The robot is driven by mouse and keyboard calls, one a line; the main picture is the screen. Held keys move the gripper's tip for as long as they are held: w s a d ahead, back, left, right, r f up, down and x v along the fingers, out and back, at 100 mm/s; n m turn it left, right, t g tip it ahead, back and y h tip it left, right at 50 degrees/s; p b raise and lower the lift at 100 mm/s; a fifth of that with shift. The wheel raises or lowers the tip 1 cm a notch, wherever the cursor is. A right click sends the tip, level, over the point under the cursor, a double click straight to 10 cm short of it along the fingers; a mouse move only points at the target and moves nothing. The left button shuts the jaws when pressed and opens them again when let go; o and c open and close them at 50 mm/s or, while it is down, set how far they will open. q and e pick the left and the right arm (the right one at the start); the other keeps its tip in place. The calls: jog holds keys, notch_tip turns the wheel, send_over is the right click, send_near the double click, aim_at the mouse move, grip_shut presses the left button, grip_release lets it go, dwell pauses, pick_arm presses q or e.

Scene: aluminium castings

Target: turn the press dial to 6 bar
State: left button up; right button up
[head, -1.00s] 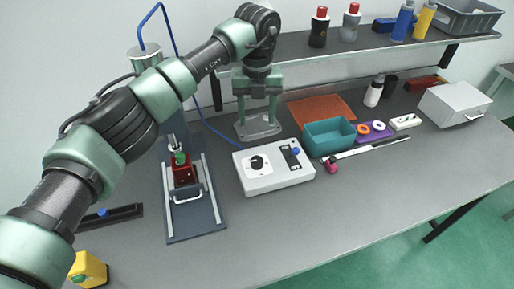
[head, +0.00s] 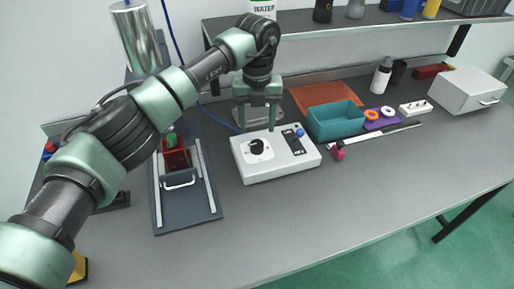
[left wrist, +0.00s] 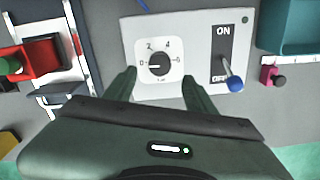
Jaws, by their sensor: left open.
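The press control box (head: 285,165) is pale grey and lies on the bench; it also shows in the left wrist view (left wrist: 200,27). Its black dial (head: 257,146) sits on a white scale plate marked 0, 2, 4 and 6. In the left wrist view, the white mark on the dial (left wrist: 158,65) points left, toward 0. My left gripper (head: 257,129) is open and empty, pointing down just above the dial. In the left wrist view its fingers (left wrist: 160,80) stand on either side of the dial, apart from it. My right gripper is not in view.
On the box, the ON/OFF switch has a blue-tipped lever (left wrist: 234,83) at OFF. The press (head: 185,190) with a red block (head: 176,158) stands left of the box. A teal bin (head: 337,121) and a pink-and-black item (head: 338,151) lie right. The front of the bench is clear.

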aim_at(257, 144)
pick_arm(q)
notch_tip(257, 144, down, 6)
jog(key=shift+p, duration=0.85)
jog(key=shift+f, duration=0.6)
jog(key=shift+c, duration=0.3)
